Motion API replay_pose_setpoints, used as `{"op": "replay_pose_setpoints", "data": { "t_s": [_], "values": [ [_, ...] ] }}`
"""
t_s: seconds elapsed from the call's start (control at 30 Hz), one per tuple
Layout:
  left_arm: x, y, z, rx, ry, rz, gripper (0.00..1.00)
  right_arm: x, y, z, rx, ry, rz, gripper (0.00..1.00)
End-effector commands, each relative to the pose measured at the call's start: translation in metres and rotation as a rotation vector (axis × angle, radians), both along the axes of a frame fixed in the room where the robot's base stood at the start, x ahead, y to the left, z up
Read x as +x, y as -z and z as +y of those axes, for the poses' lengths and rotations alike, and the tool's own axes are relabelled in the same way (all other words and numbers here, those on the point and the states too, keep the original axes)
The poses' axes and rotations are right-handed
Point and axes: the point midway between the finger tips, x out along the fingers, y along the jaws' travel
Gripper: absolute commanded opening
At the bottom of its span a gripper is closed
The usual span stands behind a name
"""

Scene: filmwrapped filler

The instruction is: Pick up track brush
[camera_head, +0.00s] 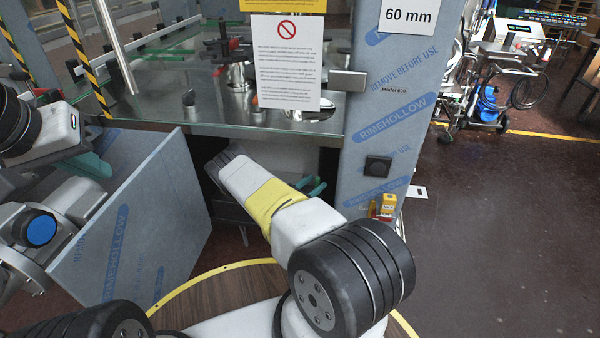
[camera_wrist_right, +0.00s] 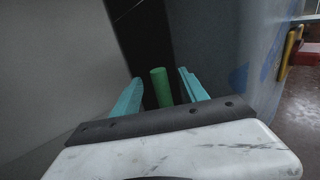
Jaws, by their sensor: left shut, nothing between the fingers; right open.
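In the right wrist view, an upright green cylinder (camera_wrist_right: 161,88) stands between the two teal fingers of my right gripper (camera_wrist_right: 162,92). It may be the handle of the track brush; no bristles show. My right gripper is open, with dark gaps on both sides of the cylinder. In the head view, my right arm reaches into the cabinet opening, and teal parts of my right gripper (camera_head: 312,185) show beside it. The brush cannot be made out there. My left gripper (camera_head: 90,163) is shut and empty at the left, beside the film-wrapped door.
The open film-wrapped door (camera_head: 140,235) stands left of the cabinet opening. The film-wrapped post (camera_head: 392,120) bounds it on the right. A glass-fronted work area (camera_head: 190,105) with a notice sheet (camera_head: 287,62) lies above.

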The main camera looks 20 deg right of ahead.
Motion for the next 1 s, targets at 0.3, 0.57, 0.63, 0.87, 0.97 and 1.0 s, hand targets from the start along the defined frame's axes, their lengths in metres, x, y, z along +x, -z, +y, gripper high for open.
{"op": "replay_pose_setpoints", "data": {
  "t_s": [0.3, 0.57, 0.63, 0.87, 0.97, 1.0],
  "values": [
    [0.000, 0.000, 0.000, 0.000, 0.000, 0.000, 0.00, 0.009, 0.000, -0.020, 0.000, -0.001, 0.000, 0.51],
    [0.000, 0.000, 0.000, 0.000, 0.000, 0.000, 0.00, 0.009, 0.000, -0.019, 0.000, 0.000, 0.000, 0.22],
    [0.000, 0.000, 0.000, 0.000, 0.000, 0.000, 0.00, 0.009, 0.000, -0.019, 0.001, 0.000, 0.000, 0.08],
    [0.000, 0.000, 0.000, 0.000, 0.000, 0.000, 0.00, 0.009, 0.000, -0.019, 0.000, 0.000, -0.001, 0.00],
    [0.000, 0.000, 0.000, 0.000, 0.000, 0.000, 0.00, 0.009, -0.001, -0.019, 0.000, 0.000, -0.001, 0.00],
    [0.000, 0.000, 0.000, 0.000, 0.000, 0.000, 0.00, 0.009, -0.003, -0.019, 0.000, 0.000, -0.001, 0.00]
  ]
}}
